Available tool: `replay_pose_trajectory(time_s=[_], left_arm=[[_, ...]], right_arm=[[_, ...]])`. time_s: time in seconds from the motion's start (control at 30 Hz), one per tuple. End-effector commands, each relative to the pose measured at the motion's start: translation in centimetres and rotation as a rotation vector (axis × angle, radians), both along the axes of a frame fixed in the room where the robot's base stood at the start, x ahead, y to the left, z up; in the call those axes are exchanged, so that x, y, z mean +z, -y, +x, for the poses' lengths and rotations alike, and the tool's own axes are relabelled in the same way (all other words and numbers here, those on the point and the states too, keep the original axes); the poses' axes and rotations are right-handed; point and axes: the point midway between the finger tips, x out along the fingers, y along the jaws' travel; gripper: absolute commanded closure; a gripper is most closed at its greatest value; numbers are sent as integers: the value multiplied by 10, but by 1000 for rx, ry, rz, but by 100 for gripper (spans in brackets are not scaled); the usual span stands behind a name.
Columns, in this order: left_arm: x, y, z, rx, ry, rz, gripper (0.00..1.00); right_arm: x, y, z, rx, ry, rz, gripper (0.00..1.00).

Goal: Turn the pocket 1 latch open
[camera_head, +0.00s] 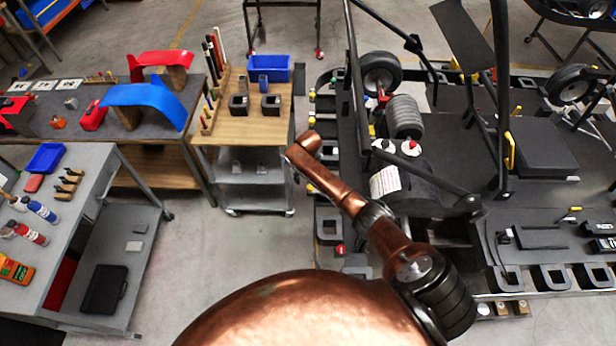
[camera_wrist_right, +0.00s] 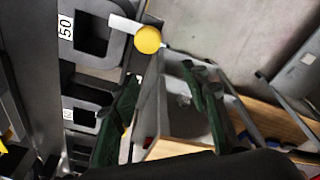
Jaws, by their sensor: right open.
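In the right wrist view, a yellow round knob (camera_wrist_right: 148,40) sits at the end of a pale flat tab (camera_wrist_right: 125,23), which I take to be a latch. It is beside a dark square pocket (camera_wrist_right: 92,42) labelled "50". My right gripper (camera_wrist_right: 160,75) is open, its two dark green fingers spread apart and empty. The knob appears just beyond the fingertips; I cannot tell the distance. In the head view my copper right arm reaches up and left to the stand's left edge; its fingers cannot be made out. No pocket number 1 is readable. My left gripper is not in view.
The dark kart stand (camera_head: 350,130) has pockets along its left edge, with frame tubes and wheels above. A wood-topped cart (camera_head: 232,130) with a blue bin (camera_head: 262,68) stands close to its left. A grey cart (camera_head: 80,165) is farther left. Bare floor lies between.

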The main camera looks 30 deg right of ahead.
Motion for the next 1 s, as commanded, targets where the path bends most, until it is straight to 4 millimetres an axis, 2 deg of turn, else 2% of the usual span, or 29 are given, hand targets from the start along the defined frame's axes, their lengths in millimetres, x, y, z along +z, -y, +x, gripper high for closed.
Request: replay_pose_trajectory(time_s=[0.03, 0.13, 0.23, 0.37, 0.7, 0.83, 1.0], left_arm=[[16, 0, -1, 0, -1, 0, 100], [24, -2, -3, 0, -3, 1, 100], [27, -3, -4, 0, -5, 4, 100], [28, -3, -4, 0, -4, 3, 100], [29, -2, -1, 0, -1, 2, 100], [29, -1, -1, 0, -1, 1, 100], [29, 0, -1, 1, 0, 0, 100]], right_arm=[[24, 8, -9, 38, -48, -2, 58], [41, 14, -28, 107, -129, 6, 58], [46, 17, -37, 144, -171, 13, 58], [34, 17, -40, 154, -184, 15, 58], [-18, 17, -39, 151, -180, 14, 58], [-28, 17, -39, 151, -179, 14, 58], [-31, 17, -39, 151, -178, 13, 58]])
